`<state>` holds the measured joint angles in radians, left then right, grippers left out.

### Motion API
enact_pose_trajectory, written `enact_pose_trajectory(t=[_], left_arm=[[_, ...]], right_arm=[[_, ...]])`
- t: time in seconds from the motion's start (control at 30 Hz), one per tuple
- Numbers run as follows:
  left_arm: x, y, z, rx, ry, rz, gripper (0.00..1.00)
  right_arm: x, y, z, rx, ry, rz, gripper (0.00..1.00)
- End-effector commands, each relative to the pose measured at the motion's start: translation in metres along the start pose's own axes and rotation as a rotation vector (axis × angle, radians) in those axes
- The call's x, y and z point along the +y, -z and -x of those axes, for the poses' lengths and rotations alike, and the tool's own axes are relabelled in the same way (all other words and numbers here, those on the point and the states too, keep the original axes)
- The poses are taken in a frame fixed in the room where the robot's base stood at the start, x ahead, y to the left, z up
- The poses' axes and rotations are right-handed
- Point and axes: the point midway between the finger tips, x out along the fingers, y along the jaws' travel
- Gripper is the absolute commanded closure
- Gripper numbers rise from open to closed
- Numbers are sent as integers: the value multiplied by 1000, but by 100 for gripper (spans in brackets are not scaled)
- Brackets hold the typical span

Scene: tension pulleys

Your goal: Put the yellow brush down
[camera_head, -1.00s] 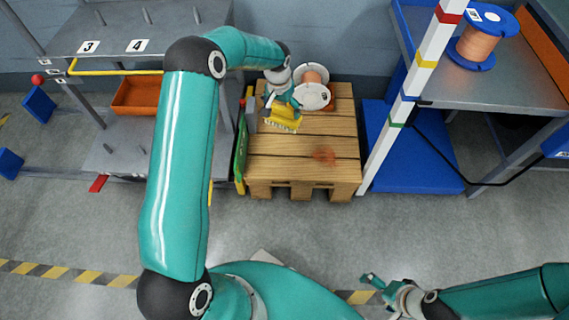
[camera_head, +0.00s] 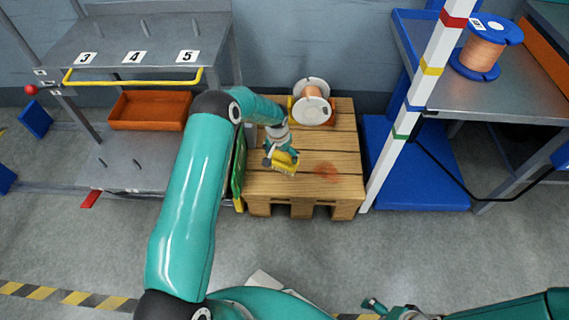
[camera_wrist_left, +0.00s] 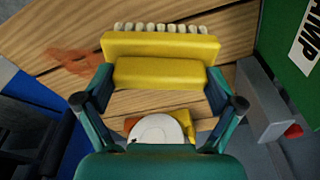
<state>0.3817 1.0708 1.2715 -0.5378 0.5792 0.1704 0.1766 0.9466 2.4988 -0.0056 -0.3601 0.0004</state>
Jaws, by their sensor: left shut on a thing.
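The yellow brush (camera_head: 284,163) has a yellow body and pale bristles. My left gripper (camera_head: 280,153) is shut on it, over the wooden pallet (camera_head: 262,188). In the left wrist view the brush (camera_wrist_left: 160,72) lies crosswise between the two fingers of the left gripper (camera_wrist_left: 160,95), with its bristles on the far side. I cannot tell whether the bristles touch the planks. My right gripper (camera_head: 372,305) is at the bottom edge of the head view, far from the brush; its fingers are too small and cut off to judge.
A white spool with copper wire (camera_head: 311,103) stands at the back of the pallet. A reddish-brown stain (camera_head: 326,170) marks the planks right of the brush. A green board (camera_head: 238,170) stands along the pallet's left side. A striped post (camera_head: 408,115) rises at its right.

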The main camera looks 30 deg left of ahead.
Motion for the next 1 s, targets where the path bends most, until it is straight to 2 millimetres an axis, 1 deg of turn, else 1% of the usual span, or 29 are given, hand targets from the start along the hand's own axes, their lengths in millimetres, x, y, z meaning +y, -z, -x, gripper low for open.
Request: enact_pose_trajectory(t=[0.03, 0.1, 0.2, 0.3, 0.5, 0.6, 0.63, 0.67, 1.0], left_arm=[[0, -2, -9, -2, 0, 1, 46], [0, -4, -20, -1, -1, 1, 46], [0, -5, -33, -1, -1, 0, 46], [0, -5, -36, 1, 0, 0, 46], [0, -5, -36, 0, 0, 0, 46], [0, -6, -39, 0, 0, 0, 46], [0, -6, -38, 0, 0, 0, 4], [0, -6, -37, -1, 0, 0, 0], [0, -6, -36, -1, 0, 0, 0]], right_arm=[[1, 0, -4, 0, 0, 0, 0], [3, 0, -7, 0, 0, 0, 0], [4, 0, -11, 0, 0, 0, 0], [4, 0, -11, 0, 0, 0, 0], [4, 0, -11, 0, 0, 0, 0], [5, 0, -14, 0, 0, 0, 0], [5, 0, -13, 0, 0, 0, 0], [4, 0, -12, 0, 0, 0, 0], [4, 0, -12, 0, 0, 0, 0]])
